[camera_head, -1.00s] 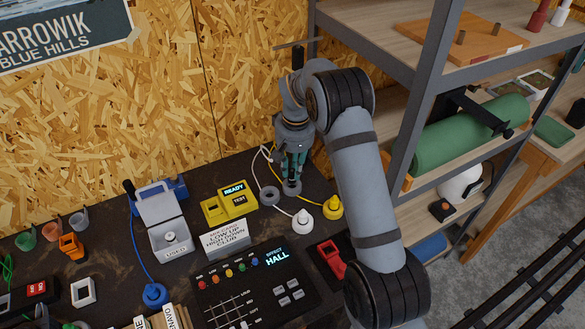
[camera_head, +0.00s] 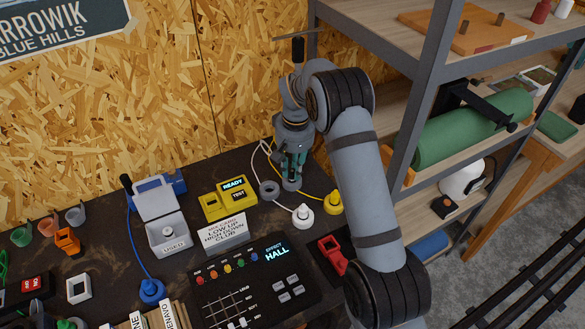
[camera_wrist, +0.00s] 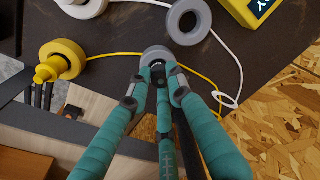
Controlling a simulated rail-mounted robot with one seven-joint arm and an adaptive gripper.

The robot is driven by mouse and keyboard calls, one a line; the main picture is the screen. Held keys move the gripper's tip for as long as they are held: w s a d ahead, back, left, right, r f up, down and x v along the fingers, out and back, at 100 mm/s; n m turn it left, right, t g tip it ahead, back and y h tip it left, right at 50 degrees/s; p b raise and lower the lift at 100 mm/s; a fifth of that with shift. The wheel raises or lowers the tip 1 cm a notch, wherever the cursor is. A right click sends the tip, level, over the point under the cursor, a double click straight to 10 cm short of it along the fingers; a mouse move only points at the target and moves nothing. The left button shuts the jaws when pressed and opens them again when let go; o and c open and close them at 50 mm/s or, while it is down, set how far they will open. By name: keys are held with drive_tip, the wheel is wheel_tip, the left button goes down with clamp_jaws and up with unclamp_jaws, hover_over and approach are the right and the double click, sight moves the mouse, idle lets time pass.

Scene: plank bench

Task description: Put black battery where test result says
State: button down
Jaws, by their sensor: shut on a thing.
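My gripper (camera_head: 291,163) points down at the back of the bench, with its teal fingers closed together. In the wrist view the fingers (camera_wrist: 162,80) close on a small dark thing, mostly hidden, which I take for the black battery (camera_wrist: 160,72). A grey round piece (camera_wrist: 157,54) is right at the fingertips; I cannot tell whether the battery stands in it. The yellow tester (camera_head: 226,199), left of my gripper, shows READY beside a TEST label. A white box (camera_head: 161,222) with a raised lid is marked USED. A white lettered card (camera_head: 224,234) stands in front of the tester; its text is hard to read.
A grey ring (camera_head: 269,190) lies just left of my gripper. A white plug (camera_head: 303,215) and a yellow plug (camera_head: 333,203) with cables lie close by. A black control panel (camera_head: 255,281) showing HALL and a red item (camera_head: 331,254) are in front. Shelving (camera_head: 432,85) stands right.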

drive_tip(key=shift+f, duration=0.3)
drive_tip(key=c, duration=1.5)
unclamp_jaws()
drive_tip(key=r, duration=0.8)
drive_tip(key=s+r, duration=0.1)
drive_tip(key=r, duration=0.3)
drive_tip(key=shift+s+d, duration=0.1)
drive_tip(key=shift+d, duration=0.2)
drive_tip(key=f, duration=0.8)
drive_tip(key=w+f, duration=0.1)
drive_tip(key=f, duration=0.3)
drive_tip(key=shift+a, duration=0.3)
drive_tip(key=shift+w+r, duration=0.1)
drive_tip(key=shift+r, duration=0.35)
